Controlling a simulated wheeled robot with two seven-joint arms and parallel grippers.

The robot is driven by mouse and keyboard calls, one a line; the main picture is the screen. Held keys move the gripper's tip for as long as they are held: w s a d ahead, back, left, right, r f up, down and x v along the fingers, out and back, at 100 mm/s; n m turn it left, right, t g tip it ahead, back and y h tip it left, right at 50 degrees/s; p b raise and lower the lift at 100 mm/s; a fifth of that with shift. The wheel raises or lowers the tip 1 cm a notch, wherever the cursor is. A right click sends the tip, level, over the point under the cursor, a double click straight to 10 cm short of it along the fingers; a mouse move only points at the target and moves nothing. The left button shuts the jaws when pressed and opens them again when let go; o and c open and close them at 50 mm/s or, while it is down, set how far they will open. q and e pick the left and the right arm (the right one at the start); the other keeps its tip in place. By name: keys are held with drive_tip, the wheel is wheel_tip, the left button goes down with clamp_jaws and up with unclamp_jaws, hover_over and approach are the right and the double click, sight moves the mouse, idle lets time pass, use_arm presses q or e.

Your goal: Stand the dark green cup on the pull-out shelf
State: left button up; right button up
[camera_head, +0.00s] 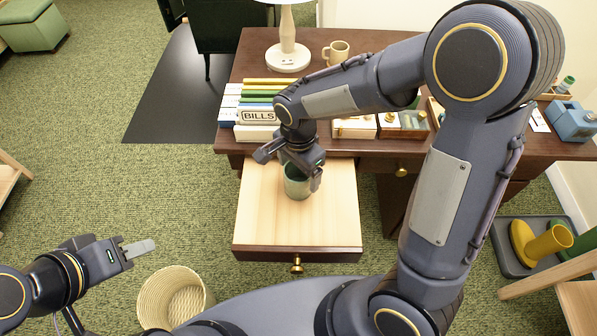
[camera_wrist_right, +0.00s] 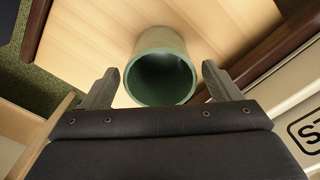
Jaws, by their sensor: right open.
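The dark green cup (camera_head: 297,182) stands upright on the pale wooden pull-out shelf (camera_head: 265,215), which is drawn out from the desk. In the right wrist view the cup (camera_wrist_right: 161,72) shows its open mouth between the two fingers. My right gripper (camera_head: 291,163) is above and around the cup's back side, with its fingers apart; they show on either side of the cup in the right wrist view (camera_wrist_right: 160,85), with gaps to it. My left gripper (camera_head: 140,248) is off to the left above the floor, away from the shelf; whether its fingers are apart is unclear.
The desk (camera_head: 345,148) holds a lamp (camera_head: 288,50), a tan mug (camera_head: 336,52), a row of binders with a BILLS label (camera_head: 258,116) and small trays. A woven basket (camera_head: 172,298) stands on the floor left of the shelf. The shelf's front half is bare.

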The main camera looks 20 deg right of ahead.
wheel_tip(320, 180, up, 10)
drive_tip(key=p, duration=0.1)
drive_tip(key=s+d+r+n+t+y, duration=0.1)
drive_tip(key=s+d+n+t+y, duration=0.1)
drive_tip(key=s, duration=0.6)
drive_tip(key=s+d+r+n+t+y, duration=0.1)
drive_tip(key=s+d+r+n+t, duration=0.1)
drive_tip(key=s+d+n, duration=0.5)
drive_tip(key=shift+s+r+n+t+y, duration=0.25)
drive_tip(key=shift+s+n+t+y, duration=0.15)
drive_tip(key=shift+s+n+t, duration=0.35)
drive_tip(key=shift+w+d, duration=0.1)
drive_tip(key=shift+w, duration=0.05)
wheel_tip(320, 180, up, 8)
drive_tip(key=p, duration=0.8)
